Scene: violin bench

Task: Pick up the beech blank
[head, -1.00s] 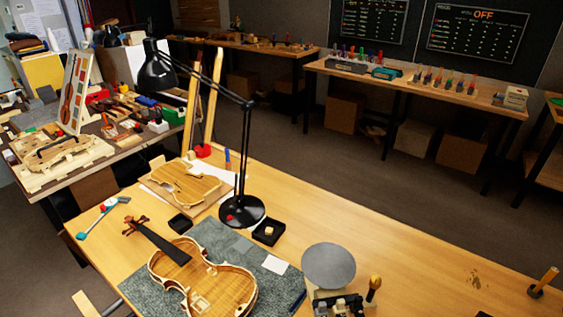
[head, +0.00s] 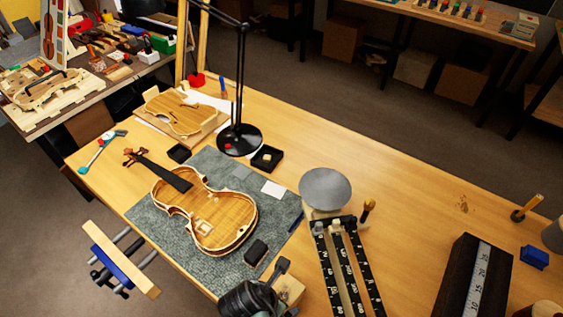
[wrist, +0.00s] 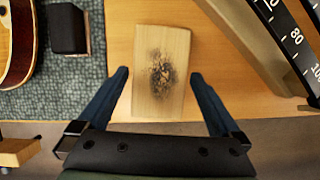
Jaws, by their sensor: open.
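The beech blank is a pale wooden block with a dark, mottled patch on its top. It lies on the bench top, in the upper middle of the wrist view (wrist: 160,42). In the head view only part of the blank (head: 291,288) shows at the bottom, the rest hidden by my gripper (head: 268,294). In the wrist view my gripper (wrist: 161,76) is open and empty. Its two blue-grey fingers flank the blank's nearer part, one on each side, with a gap to the wood. I cannot tell how far above the bench the fingertips are.
A small black block (head: 256,252) stands on the grey mat (head: 222,271), left of the blank. An open violin body (head: 225,222) lies on that mat. A stand with black numbered scales (head: 345,262) and a round grey disc (head: 325,187) is close on the right. The bench's front edge is near.

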